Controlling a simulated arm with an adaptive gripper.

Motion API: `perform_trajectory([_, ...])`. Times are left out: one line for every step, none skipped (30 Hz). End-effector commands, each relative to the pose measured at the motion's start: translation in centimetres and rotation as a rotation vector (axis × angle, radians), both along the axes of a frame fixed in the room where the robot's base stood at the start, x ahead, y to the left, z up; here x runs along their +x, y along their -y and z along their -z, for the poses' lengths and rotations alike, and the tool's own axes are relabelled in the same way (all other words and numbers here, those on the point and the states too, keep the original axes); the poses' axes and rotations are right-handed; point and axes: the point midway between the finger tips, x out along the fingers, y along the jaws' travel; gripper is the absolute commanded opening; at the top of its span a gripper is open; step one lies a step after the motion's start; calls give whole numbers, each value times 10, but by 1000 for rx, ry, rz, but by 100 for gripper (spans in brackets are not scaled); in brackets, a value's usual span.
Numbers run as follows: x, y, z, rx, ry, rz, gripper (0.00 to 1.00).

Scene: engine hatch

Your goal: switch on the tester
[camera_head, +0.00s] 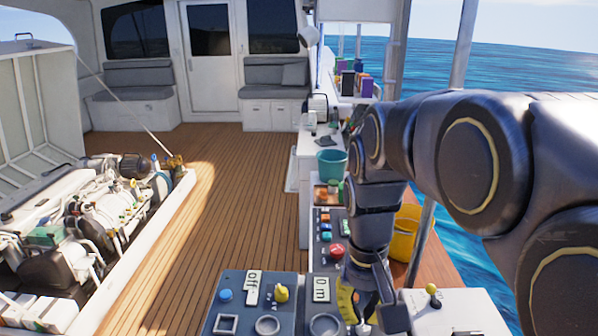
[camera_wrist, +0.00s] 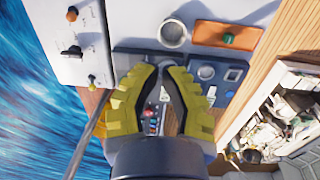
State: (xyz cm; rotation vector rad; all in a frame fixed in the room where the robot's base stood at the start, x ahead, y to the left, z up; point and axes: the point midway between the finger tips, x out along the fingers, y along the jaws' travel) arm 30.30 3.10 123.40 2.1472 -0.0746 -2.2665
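A blue-grey panel (camera_head: 240,318) stands low in the head view. It has a display reading "Off" (camera_head: 254,287), a blue button (camera_head: 225,295), a yellow knob (camera_head: 281,293) and round and square sockets. I take it for the tester, but no name is legible. It also shows in the wrist view (camera_wrist: 218,82), right of the fingers. My gripper (camera_head: 362,312) points down to the right of this panel, apart from the yellow knob. Its yellow fingers with dark pads (camera_wrist: 160,72) show a narrow gap between the tips and hold nothing. Its height above the panels is unclear.
A darker panel (camera_head: 325,262) with a "0 m" display, coloured buttons and a red knob lies beside my arm. A white box (camera_head: 460,310) with a yellow-tipped lever is at right. A teal bucket (camera_head: 331,164) and yellow bucket (camera_head: 404,235) stand behind. The deck (camera_head: 215,190) is clear.

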Motion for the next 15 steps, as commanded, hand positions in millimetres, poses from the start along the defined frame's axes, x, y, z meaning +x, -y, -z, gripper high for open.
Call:
perform_trajectory([18,-6,3,-4,5,-3,0])
perform_trajectory([29,-10,3,-5,14,-3,0])
perform_trajectory([42,-15,5,-7,21,-3,0])
perform_trajectory([51,-19,6,-9,27,-4,0])
perform_trajectory([62,-24,7,-10,36,-3,0])
perform_trajectory([74,-29,10,-12,42,-5,0])
perform_trajectory([83,-34,12,-13,50,-6,0])
perform_trajectory([93,-39,14,-13,57,-6,0])
perform_trajectory([104,-45,18,-14,63,-6,0])
perform_trajectory([113,-50,20,-14,70,-7,0])
perform_trajectory([122,-56,23,-14,75,-9,0])
perform_trajectory([133,-63,27,-14,82,-9,0])
perform_trajectory([141,-68,30,-14,89,-9,0])
perform_trajectory([149,-74,34,-13,93,-11,0])
perform_trajectory([159,-82,39,-13,102,-12,0])
